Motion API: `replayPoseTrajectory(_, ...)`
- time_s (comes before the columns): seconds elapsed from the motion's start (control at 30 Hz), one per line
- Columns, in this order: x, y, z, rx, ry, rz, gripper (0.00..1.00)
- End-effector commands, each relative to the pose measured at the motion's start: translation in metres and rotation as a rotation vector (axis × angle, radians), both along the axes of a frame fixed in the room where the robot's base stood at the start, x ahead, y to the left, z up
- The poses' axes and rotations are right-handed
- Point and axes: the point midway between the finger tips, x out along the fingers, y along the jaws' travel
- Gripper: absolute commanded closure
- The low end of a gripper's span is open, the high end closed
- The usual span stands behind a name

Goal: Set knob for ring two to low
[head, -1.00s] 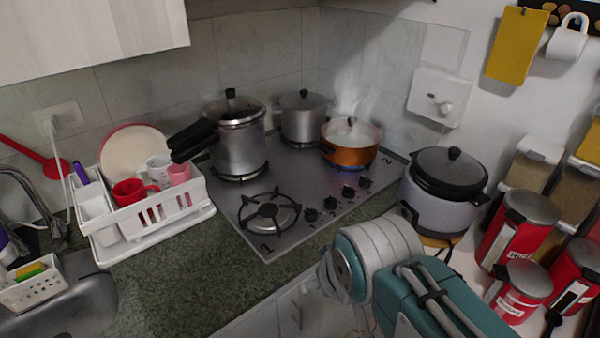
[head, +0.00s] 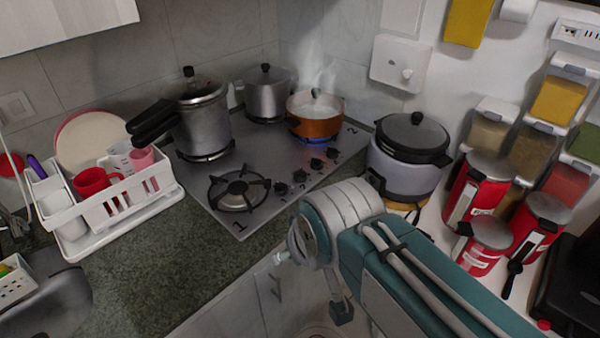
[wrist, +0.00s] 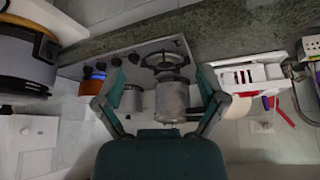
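The grey stove (head: 262,215) has a row of black knobs along its right front edge, among them a near knob (head: 281,188) and a far knob (head: 333,153). A "2" is printed at the far right corner, by a steaming orange pot (head: 318,127). Blue-violet flame glows under that pot. Knob settings are too small to read. In the wrist view the stove (wrist: 95,68) appears upside down, with the blue flame (wrist: 93,75) at left. My gripper (wrist: 158,108) is open and empty, its fingers spread wide apart. It is apart from the knobs.
A rice cooker (head: 405,170) stands right of the stove, close to the far knobs. A pressure cooker (head: 200,125) and a lidded pot (head: 265,98) stand at the back. A dish rack (head: 125,205) is at left. The front-left burner (head: 238,190) is bare.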

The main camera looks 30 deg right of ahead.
Motion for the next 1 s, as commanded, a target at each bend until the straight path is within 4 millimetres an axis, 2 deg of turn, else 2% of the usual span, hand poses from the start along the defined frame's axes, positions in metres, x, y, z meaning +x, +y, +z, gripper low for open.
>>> replayPoseTrajectory(0.17,0.024,-0.005,0.015,-0.039,0.036,0.056,0.11)
replayPoseTrajectory(0.4,0.091,-0.024,0.04,-0.133,0.131,0.227,0.11)
replayPoseTrajectory(0.57,0.138,-0.041,0.046,-0.181,0.195,0.349,0.11)
replayPoseTrajectory(0.77,0.197,-0.067,0.04,-0.226,0.271,0.506,0.11)
replayPoseTrajectory(1.0,0.263,-0.105,0.013,-0.254,0.354,0.703,0.11)
